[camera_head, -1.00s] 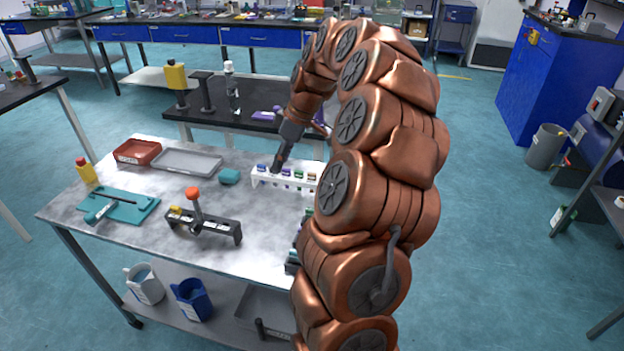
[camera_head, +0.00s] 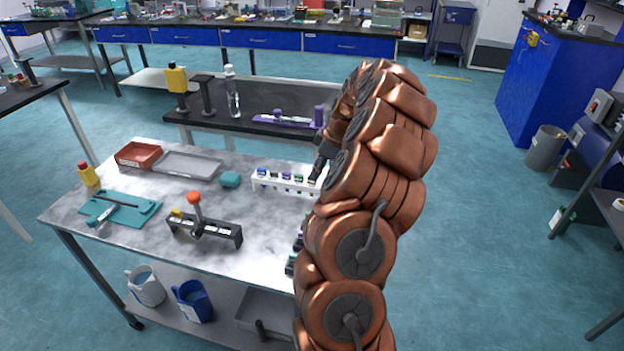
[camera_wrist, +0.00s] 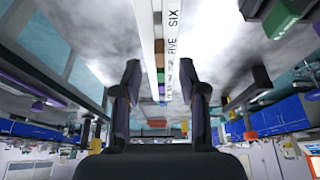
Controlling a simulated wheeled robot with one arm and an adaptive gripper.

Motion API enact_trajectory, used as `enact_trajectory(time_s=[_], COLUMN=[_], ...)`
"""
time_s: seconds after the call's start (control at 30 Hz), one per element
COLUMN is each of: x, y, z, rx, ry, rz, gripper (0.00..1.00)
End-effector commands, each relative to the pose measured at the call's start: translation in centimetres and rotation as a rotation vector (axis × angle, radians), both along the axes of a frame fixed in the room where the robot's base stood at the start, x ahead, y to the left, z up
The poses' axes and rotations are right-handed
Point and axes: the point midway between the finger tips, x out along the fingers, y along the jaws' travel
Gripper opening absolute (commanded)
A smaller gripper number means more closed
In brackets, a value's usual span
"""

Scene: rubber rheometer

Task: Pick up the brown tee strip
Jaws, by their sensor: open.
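The white rack (camera_head: 262,184) stands on the grey bench with several small coloured strips in it, blue, purple, green and brown. The brown tee strip (camera_head: 311,180) appears at the right part of the rack, partly hidden by my gripper (camera_head: 319,169). In the wrist view the rack (camera_wrist: 172,8) runs away from the camera, with labels such as FIVE and SIX.
More small items lie near the front right, partly hidden by my arm.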

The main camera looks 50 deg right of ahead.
Motion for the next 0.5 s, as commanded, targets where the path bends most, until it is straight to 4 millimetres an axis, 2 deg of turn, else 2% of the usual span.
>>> enact_trajectory(time_s=[0.2, 0.43, 0.5], x=[0.9, 1.0, 1.0], y=[0.5, 0.5, 0.5], z=[-2.4, -2.7, -2.7], rx=[0.003, 0.001, 0.001], ry=[0.003, 0.001, 0.001], rz=[0.000, -0.001, -0.001], gripper=[0.42, 0.42, 0.36])
